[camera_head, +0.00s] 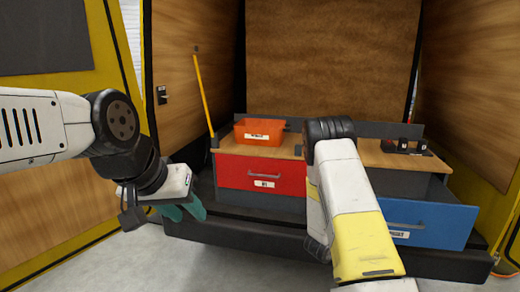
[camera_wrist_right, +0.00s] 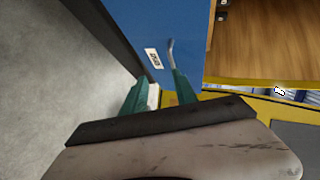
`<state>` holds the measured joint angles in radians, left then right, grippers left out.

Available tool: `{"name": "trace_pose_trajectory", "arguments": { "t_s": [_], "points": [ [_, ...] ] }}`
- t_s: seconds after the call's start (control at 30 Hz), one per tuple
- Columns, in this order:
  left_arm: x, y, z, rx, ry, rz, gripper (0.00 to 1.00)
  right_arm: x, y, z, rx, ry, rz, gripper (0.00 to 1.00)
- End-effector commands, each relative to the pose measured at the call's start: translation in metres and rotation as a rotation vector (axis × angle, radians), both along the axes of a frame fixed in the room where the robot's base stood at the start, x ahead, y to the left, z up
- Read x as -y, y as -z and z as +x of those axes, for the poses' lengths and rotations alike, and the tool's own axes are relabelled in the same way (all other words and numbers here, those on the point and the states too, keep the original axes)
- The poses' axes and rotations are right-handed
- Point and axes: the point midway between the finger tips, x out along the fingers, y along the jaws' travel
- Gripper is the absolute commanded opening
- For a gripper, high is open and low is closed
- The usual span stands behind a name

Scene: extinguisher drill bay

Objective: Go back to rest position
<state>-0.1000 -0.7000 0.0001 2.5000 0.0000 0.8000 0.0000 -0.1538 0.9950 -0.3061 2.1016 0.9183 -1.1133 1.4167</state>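My left gripper (camera_head: 184,210), with teal fingers, hangs at the left in the head view, in front of the red drawer (camera_head: 235,174). Its fingers look apart, with nothing seen between them. My right arm reaches forward in the middle of the head view; its gripper is hidden there behind my own arm. In the right wrist view, the right gripper (camera_wrist_right: 158,92) has its teal fingers apart. The blue drawer (camera_head: 445,222) with its grey handle (camera_head: 405,226) is beyond it. The handle also shows in the wrist view (camera_wrist_right: 172,50), close to the right-hand finger; I cannot tell whether they touch.
An orange bin (camera_head: 260,132) stands on the wooden worktop (camera_head: 290,149). Small dark items (camera_head: 404,146) stand at the worktop's right. A yellow pole (camera_head: 204,90) leans at the left. A dark ledge (camera_head: 250,229) runs below the drawers. Grey floor (camera_head: 190,262) is clear at the front left.

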Motion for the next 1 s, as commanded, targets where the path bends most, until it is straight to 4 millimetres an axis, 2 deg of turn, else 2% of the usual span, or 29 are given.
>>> {"name": "trace_pose_trajectory", "arguments": {
  "t_s": [0.17,0.27,0.4,0.53,0.67,0.77,0.9,1.0],
  "points": [
    [0.0,0.0,0.0,0.0,0.0,0.0,0.36,-0.023,-0.027,0.018,-0.069,-0.103,0.086,0.34],
    [0.0,0.0,0.0,0.0,0.0,0.0,0.36,-0.045,-0.051,0.027,-0.125,-0.206,0.137,0.34],
    [0.0,0.0,0.0,0.0,0.0,0.0,0.36,-0.088,-0.1,0.033,-0.219,-0.427,0.186,0.34],
    [0.0,0.0,0.0,0.0,0.0,0.0,0.36,-0.129,-0.151,0.023,-0.302,-0.662,0.179,0.34],
    [0.0,0.0,0.0,0.0,0.0,0.0,0.36,-0.167,-0.201,-0.004,-0.38,-0.906,0.117,0.34],
    [0.0,0.0,0.0,0.0,0.0,0.0,0.36,-0.191,-0.236,-0.035,-0.44,-1.089,0.034,0.34],
    [0.0,0.0,0.0,0.0,0.0,0.0,0.36,-0.217,-0.277,-0.09,-0.53,-1.331,-0.13,0.34],
    [0.0,0.0,0.0,0.0,0.0,0.0,0.36,-0.227,-0.298,-0.137,-0.605,-1.485,-0.277,0.34]
  ]
}}
